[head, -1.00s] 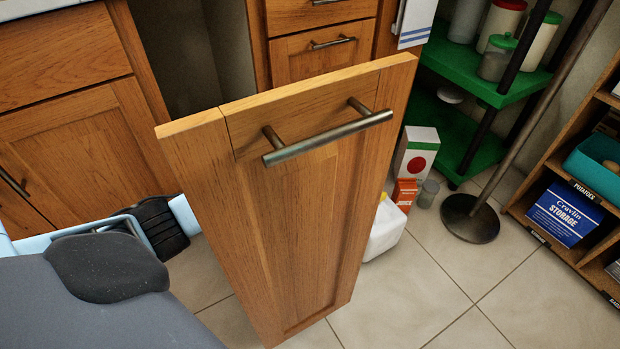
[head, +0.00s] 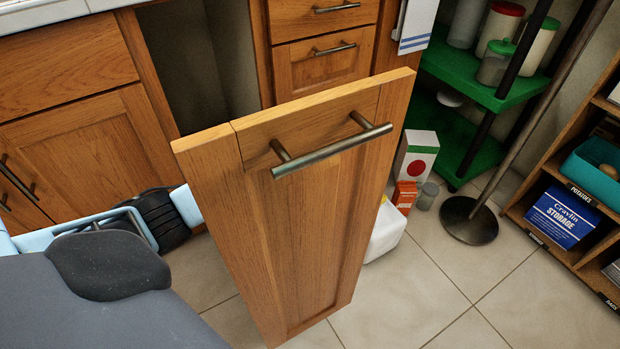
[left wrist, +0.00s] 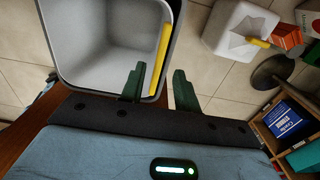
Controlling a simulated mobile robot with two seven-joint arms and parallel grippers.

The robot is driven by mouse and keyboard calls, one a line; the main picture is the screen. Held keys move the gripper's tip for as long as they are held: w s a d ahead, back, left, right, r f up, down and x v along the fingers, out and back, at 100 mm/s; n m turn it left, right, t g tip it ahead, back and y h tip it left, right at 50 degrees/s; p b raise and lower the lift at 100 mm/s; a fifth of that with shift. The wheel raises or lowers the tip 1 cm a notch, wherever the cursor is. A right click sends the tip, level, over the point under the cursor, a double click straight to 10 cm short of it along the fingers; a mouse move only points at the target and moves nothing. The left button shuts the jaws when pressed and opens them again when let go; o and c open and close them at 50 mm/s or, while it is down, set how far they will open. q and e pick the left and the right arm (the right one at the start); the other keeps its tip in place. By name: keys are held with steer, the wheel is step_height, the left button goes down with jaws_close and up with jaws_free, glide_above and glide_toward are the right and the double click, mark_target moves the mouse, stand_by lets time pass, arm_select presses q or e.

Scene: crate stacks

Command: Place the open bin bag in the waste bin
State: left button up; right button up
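A grey square bin (left wrist: 68,72) fills the upper left of the left wrist view, seen from above with its pale inside showing. A yellow strip (left wrist: 160,60) runs along its right side. My left gripper (left wrist: 160,67) is open, its two dark green fingers spread. In that view one finger overlaps the bin's right wall and the other lies just outside it; I cannot tell how close they are in depth. In the head view the bin is not visible behind the tall wooden pull-out front (head: 300,215). I cannot make out a separate bin bag. My right gripper is not in view.
The pull-out front has a metal bar handle (head: 332,150). A white jug (head: 387,230) stands on the floor behind it, with an orange box (head: 405,196) beside it. A green shelf (head: 455,140) and a wooden shelf unit (head: 560,255) stand at right. Floor tiles in front are clear.

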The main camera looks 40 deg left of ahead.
arm_select(q)
step_height(320, 180, up, 8)
steer(key=p, duration=0.2)
steer(key=shift+f, duration=0.15)
